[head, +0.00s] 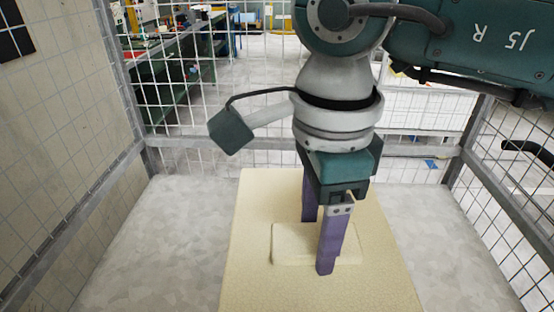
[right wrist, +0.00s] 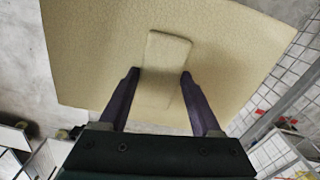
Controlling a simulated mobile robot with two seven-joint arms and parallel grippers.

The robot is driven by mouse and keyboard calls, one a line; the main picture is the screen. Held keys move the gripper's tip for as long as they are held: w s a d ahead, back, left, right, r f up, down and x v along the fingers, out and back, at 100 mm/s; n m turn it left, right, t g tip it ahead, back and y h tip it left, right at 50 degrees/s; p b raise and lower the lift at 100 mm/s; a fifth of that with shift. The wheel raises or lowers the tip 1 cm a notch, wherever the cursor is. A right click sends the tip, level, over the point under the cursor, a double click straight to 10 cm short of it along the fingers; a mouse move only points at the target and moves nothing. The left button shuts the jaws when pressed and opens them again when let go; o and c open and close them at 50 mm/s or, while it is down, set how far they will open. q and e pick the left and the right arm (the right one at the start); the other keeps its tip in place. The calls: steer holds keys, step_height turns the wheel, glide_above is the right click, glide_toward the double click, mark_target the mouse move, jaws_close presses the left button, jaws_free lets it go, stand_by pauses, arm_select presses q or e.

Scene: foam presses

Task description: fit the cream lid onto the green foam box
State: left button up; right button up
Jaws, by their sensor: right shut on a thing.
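The cream lid (head: 265,200) is a large flat slab with a raised block (head: 290,243) in its middle. My right gripper (head: 317,246) reaches down from above, its two purple fingers on either side of the block, shut on it. The lid (right wrist: 90,45) and the block (right wrist: 165,60) also show in the right wrist view, the block between the fingers (right wrist: 160,75). The green foam box is not visible in either view; the lid may hide it. I cannot tell what is under the lid. My left gripper is not in view.
A wire mesh cage with grey posts (head: 115,60) and rails encloses the space on the left, back and right. Bare grey floor (head: 170,230) shows on both sides of the lid. A green workbench (head: 170,60) stands beyond the mesh at the back left.

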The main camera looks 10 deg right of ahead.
steer(key=shift+f+m, duration=0.15)
steer(key=shift+m, duration=0.25)
step_height(320, 180, down, 8)
steer(key=b, duration=0.8)
steer(key=shift+f+b, duration=0.15)
steer(key=shift+b, duration=0.25)
steer(key=o, duration=1.4)
step_height(320, 180, up, 9)
steer(key=shift+r+b, duration=0.2)
steer(key=shift+b, duration=0.2)
steer(key=shift+r, duration=0.3)
